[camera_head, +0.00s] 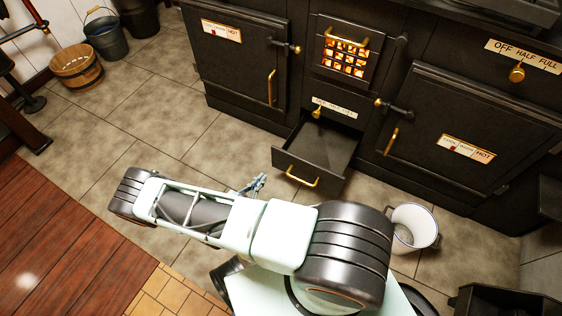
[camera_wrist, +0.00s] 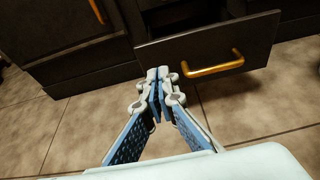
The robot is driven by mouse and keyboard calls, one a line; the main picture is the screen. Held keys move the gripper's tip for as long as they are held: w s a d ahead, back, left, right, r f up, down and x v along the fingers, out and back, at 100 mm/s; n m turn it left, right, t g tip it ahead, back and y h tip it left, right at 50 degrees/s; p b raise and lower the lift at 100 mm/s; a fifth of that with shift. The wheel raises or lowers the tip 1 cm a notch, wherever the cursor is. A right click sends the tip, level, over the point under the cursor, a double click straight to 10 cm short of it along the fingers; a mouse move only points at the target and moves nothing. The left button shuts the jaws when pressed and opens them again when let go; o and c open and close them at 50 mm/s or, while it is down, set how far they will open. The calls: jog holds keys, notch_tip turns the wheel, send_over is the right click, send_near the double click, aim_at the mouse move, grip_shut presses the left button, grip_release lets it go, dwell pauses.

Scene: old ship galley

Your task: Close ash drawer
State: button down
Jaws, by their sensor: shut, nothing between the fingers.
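The ash drawer (camera_head: 326,150) is a black, open-topped box pulled well out from the bottom middle of the stove, below the glowing grate. Its front carries a brass handle (camera_head: 302,177). In the wrist view the drawer front (camera_wrist: 206,50) and its brass handle (camera_wrist: 213,66) stand just beyond my gripper. My gripper (camera_wrist: 158,75) is shut and empty, its fingertips together near the left part of the drawer front. In the head view my gripper (camera_head: 258,183) shows small, left of the drawer, partly hidden by my arm. I cannot tell whether the fingertips touch the drawer.
The black stove (camera_head: 246,60) has a closed door on each side of the drawer. A white pot (camera_head: 412,228) stands on the floor right of the drawer. A wooden tub (camera_head: 77,68) and a metal bucket (camera_head: 106,38) stand far left. The tiled floor left of the drawer is clear.

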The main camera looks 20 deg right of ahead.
aim_at(284, 153)
jog(key=b+x, duration=0.3)
jog(key=x, duration=1)
jog(key=shift+d+r+b, duration=0.1)
jog(key=shift+d+b, duration=0.1)
jog(key=shift+b, duration=0.2)
jog(key=shift+w+d+r, duration=0.15)
jog(key=shift+w+d, duration=0.1)
jog(key=shift+d, duration=0.1)
jog(key=shift+d, duration=0.15)
